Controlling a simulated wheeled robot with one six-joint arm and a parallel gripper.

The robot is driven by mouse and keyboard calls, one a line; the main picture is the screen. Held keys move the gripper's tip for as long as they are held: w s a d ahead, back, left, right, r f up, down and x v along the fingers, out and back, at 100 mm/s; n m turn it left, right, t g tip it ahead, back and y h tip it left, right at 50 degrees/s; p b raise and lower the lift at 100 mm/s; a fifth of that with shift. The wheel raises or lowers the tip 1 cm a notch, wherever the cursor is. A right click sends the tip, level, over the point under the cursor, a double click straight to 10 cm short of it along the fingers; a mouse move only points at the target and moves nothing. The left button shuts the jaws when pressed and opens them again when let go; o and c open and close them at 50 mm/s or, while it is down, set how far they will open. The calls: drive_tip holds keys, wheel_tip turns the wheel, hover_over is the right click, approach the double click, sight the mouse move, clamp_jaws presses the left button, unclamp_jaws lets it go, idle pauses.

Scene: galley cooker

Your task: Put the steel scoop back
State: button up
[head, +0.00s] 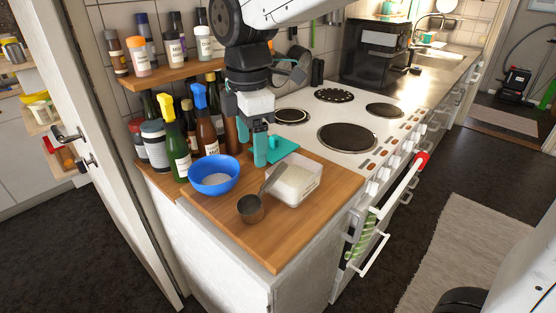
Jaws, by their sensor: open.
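The steel scoop (251,208) rests on the wooden counter. Its round cup is toward the front, and its handle slants up to the right, against or over the near left edge of a white tub (293,199). The tub is open and holds a pale substance. My gripper (253,146) points down behind the scoop and tub, with teal fingers, open and apart from the scoop.
A blue bowl (213,188) with a little pale content stands left of the scoop. Several bottles (178,150) crowd behind it, under a wooden shelf (160,76) of jars. The white cooker (300,136) adjoins at right. The front counter (275,240) is clear.

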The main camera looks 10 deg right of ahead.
drive_tip(key=s+d+f+m+t, duration=0.1)
drive_tip(key=s+d+f+m, duration=0.2)
drive_tip(key=s+d+m, duration=1.6)
drive_tip(key=shift+s+d+m, duration=0.35)
drive_tip(key=shift+s+m, duration=0.05)
drive_tip(key=shift+m, duration=0.2)
drive_tip(key=shift+c, duration=0.3)
